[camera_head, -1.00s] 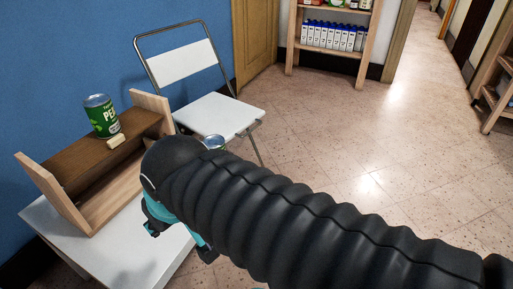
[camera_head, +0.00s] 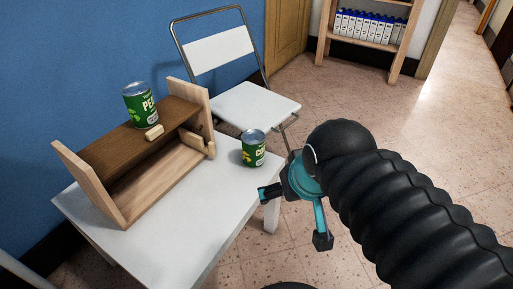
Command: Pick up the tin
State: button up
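One green tin (camera_head: 253,148) labelled with "CO" stands upright on the white table, near its right edge. A second green tin (camera_head: 140,104) labelled "PE" stands on the upper board of the small wooden shelf. My gripper (camera_head: 294,217) is right of and nearer than the table tin, by the table's right edge. Its two fingers are spread wide apart with nothing between them. It touches neither tin.
A white folding chair (camera_head: 255,105) stands behind. A rack of bottles (camera_head: 368,25) is at the back. The floor at right is open.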

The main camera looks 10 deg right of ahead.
aim_at(252, 139)
jog(key=z, duration=1.95)
jog(key=i, duration=0.95)
jog(key=u, duration=3.9)
